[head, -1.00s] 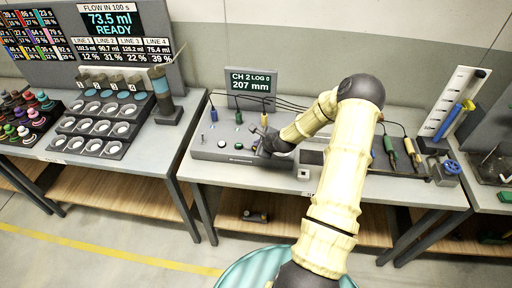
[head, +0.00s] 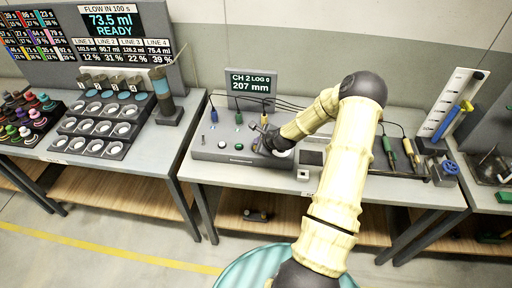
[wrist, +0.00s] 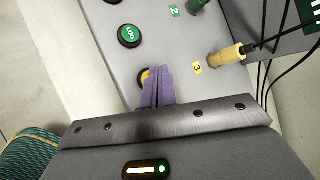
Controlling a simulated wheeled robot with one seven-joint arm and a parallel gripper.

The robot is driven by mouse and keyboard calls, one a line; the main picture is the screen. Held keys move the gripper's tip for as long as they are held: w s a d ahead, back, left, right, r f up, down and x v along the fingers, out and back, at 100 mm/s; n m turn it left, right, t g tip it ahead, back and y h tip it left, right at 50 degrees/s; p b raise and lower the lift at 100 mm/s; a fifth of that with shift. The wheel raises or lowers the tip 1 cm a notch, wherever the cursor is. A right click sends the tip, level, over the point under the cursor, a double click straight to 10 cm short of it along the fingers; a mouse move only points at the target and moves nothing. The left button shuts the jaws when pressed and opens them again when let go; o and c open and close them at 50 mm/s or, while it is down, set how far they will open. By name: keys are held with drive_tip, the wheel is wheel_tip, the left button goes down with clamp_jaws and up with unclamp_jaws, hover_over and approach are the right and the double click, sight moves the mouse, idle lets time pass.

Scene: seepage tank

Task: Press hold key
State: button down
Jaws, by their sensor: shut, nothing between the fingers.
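The grey console (head: 215,152) stands on the middle bench. In the wrist view, a dark round key with a yellow part (wrist: 143,74) shows at the left edge of my fingertips. They hide most of it, so its label cannot be read. My gripper (wrist: 157,72) is shut, its purple fingers together and empty, directly over this key. I cannot tell whether they touch it. A green key marked LOG (wrist: 129,36) lies beside it. The screen (head: 250,84) behind the console reads CH 2, LOG 0, 207 mm.
A yellow plug (wrist: 228,55) sits in socket 3, close right of my fingers, with black cables running behind. A green plug (head: 238,117) and a blue plug (head: 213,113) stand further left. Another dark key (wrist: 112,1) lies beyond LOG.

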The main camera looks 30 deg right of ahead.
drive_tip(key=shift+r+p, duration=1.55)
drive_tip(key=shift+r, duration=0.8)
drive_tip(key=s+a+r+n+g, duration=0.4)
drive_tip(key=s+a+r+n, duration=0.35)
drive_tip(key=a+n, duration=0.4)
drive_tip(key=s+a+r+n+g, duration=0.1)
drive_tip(key=s+a+r+n, duration=0.1)
drive_tip(key=s, duration=0.4)
drive_tip(key=s+a+r+n, duration=0.2)
drive_tip(key=s+r+n, duration=0.2)
drive_tip(key=s+n, duration=0.2)
drive_tip(key=s+a+r+n+g+h, duration=0.1)
drive_tip(key=s+a+r+n, duration=0.1)
drive_tip(key=s+n, duration=0.4)
drive_tip(key=shift+s+a+r+g+b, duration=0.3)
drive_tip(key=shift+r+b, duration=0.15)
drive_tip(key=shift+r, duration=0.1)
